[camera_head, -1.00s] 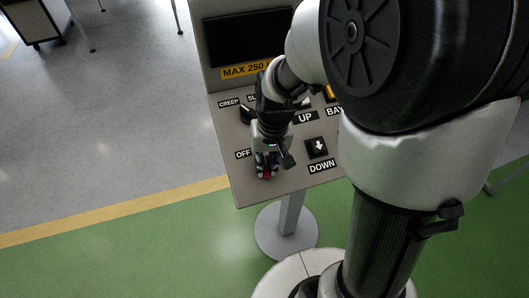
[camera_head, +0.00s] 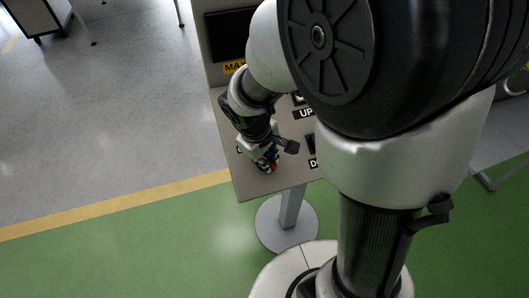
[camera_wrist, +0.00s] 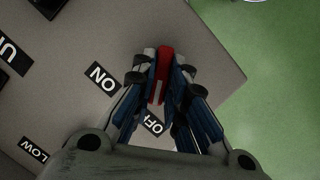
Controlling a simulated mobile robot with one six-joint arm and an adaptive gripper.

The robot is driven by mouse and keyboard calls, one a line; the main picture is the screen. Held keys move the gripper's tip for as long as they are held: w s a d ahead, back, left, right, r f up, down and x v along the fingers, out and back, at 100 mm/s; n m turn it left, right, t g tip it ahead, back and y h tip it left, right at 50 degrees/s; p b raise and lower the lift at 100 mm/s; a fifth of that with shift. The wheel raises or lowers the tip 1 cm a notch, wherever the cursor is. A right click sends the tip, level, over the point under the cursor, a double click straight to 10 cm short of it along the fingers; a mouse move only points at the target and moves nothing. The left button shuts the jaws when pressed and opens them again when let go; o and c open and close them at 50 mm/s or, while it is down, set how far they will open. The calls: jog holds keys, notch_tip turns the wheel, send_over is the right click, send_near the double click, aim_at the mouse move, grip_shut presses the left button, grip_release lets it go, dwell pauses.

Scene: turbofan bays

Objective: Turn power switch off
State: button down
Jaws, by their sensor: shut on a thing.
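The power switch is a red lever (camera_wrist: 161,75) with a pale stripe, on the grey control panel (camera_wrist: 215,85). In the wrist view my gripper (camera_wrist: 161,80) is shut on it, one finger on each side. The OFF label (camera_wrist: 153,124) lies just below the lever, partly covered by a finger. The ON label (camera_wrist: 102,76) is to its left. The switch's base is hidden.
The UP label (camera_head: 305,113) and a dark button beside the DOWN label are to the right, partly behind my arm. A black screen (camera_head: 230,36) stands at the panel's back. The panel is on a grey pedestal (camera_head: 291,211). Open floor lies to the left.

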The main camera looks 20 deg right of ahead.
jog(key=shift+n, duration=0.3)
jog(key=c, duration=1.6)
grip_release()
jog(key=v, duration=1.2)
jog(key=shift+s, duration=0.1)
